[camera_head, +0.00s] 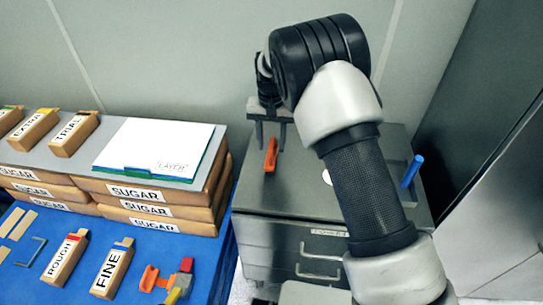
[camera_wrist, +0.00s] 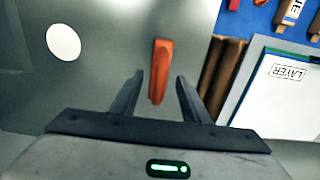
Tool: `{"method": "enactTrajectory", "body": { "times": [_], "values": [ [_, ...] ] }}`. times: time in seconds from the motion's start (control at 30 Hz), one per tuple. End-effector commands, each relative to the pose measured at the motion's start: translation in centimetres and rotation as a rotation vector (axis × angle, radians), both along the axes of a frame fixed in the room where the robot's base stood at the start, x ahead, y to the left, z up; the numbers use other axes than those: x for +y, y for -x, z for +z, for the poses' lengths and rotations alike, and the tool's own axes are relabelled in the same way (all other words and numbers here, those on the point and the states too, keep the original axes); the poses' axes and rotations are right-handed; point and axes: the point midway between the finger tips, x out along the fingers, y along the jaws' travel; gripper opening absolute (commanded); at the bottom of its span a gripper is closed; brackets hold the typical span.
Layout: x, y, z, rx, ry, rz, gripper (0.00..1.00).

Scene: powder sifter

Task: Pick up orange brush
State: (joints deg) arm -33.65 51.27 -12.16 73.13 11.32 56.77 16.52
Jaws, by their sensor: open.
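The orange brush (camera_head: 270,155) lies on the grey top of a drawer cabinet (camera_head: 300,200). In the wrist view the brush (camera_wrist: 160,68) points away from my gripper, and its near end sits between the two fingers. My gripper (camera_head: 267,135) is open, with one finger on each side of the brush's near end in the wrist view (camera_wrist: 157,88). I see a gap between the brush and both fingers. I cannot tell how high the fingertips are above the cabinet top.
Left stand stacked sugar boxes (camera_head: 140,192) under a grey board with a white layer panel (camera_head: 155,145). The blue table (camera_head: 200,250) holds labelled blocks. A wall is behind.

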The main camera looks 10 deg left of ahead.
Motion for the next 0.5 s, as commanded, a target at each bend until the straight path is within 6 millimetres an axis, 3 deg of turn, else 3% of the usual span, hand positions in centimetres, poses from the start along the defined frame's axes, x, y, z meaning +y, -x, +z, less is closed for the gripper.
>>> {"method": "enactTrajectory", "body": {
  "times": [0.5],
  "values": [
    [0.0, -0.1, -5.4, 0.0, 0.0, 0.001, 0.42]
  ]
}}
